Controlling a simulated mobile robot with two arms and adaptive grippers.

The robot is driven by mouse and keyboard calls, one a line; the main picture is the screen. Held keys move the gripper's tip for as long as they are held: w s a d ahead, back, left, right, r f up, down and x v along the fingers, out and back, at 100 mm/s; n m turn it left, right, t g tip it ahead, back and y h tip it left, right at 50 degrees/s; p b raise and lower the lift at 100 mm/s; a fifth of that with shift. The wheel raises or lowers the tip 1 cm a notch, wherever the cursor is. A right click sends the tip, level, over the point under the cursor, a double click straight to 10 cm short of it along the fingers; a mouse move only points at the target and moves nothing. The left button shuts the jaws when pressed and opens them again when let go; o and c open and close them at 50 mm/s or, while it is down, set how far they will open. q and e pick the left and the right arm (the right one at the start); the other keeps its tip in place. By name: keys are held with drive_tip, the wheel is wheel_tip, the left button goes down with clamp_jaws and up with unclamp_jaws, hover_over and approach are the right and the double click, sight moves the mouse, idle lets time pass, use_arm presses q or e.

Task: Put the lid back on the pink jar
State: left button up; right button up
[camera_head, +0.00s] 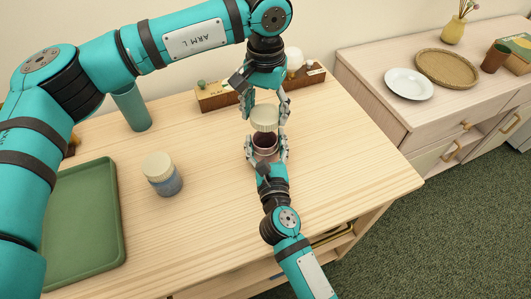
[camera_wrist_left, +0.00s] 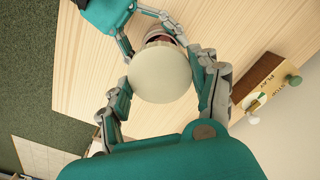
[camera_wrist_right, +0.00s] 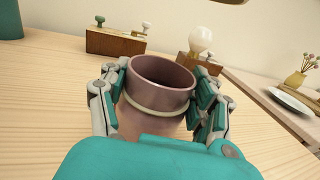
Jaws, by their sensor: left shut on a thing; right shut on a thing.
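The pink jar (camera_head: 264,153) stands open-topped on the wooden table; in the right wrist view the jar (camera_wrist_right: 160,90) shows its dark open mouth and a pale ring around its neck. My right gripper (camera_head: 267,150) is shut on the jar's sides. The cream lid (camera_head: 265,117) is above the jar, apart from it in the head view. My left gripper (camera_head: 266,108) is shut on the lid from above. In the left wrist view the round lid (camera_wrist_left: 160,73) hides most of the jar below it.
A blue jar with a cream lid (camera_head: 162,174) stands left of the pink jar. A green tray (camera_head: 115,218) lies at the left, a teal cup (camera_head: 131,108) behind. Wooden boxes (camera_head: 215,97) stand at the back edge. A sideboard with a white plate (camera_head: 409,84) is at the right.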

use_arm(q)
approach(264, 137)
drive_tip(key=shift+s+d+f, duration=0.1)
drive_tip(key=shift+s+f, duration=1.2)
drive_tip(key=shift+s, duration=0.15)
drive_tip(key=shift+f, duration=0.15)
drive_tip(key=shift+f, duration=0.75)
drive_tip(key=shift+f, duration=0.25)
drive_tip(key=shift+f, duration=0.1)
drive_tip(key=shift+f, duration=0.25)
drive_tip(key=shift+c, duration=1)
drive_tip(key=shift+o, duration=0.4)
drive_tip(key=shift+f, duration=0.2)
drive_tip(key=shift+o, duration=0.2)
drive_tip(key=shift+f, duration=0.25)
